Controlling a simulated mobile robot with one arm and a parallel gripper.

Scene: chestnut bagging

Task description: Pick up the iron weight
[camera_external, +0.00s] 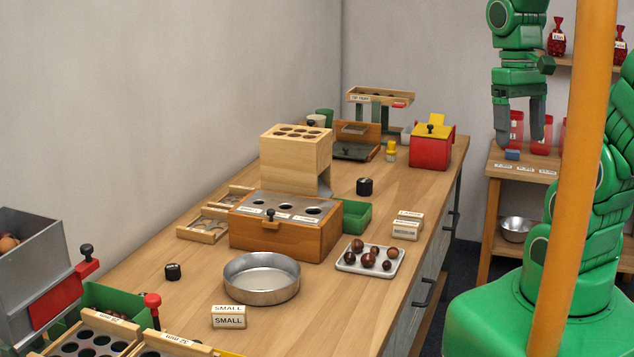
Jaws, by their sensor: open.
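Two small dark cylinders that look like weights stand on the wooden workbench (330,225). One dark cylinder (364,187) is right of the tall light wooden block, and the other dark cylinder (173,272) is at the near left, left of the round metal pan. I cannot tell which one is the iron weight. My gripper (521,138) hangs at the upper right with its grey fingers pointing down, apart and empty. In the picture it is over the side shelf, well to the right of both cylinders; its depth is hard to judge.
A tall pale wooden block (296,160), a wooden box with holes (285,228), a metal pan (261,285) and a tray of chestnuts (370,262) crowd the bench. A red box (432,148) stands at the far end. An orange post (573,190) partly hides my arm.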

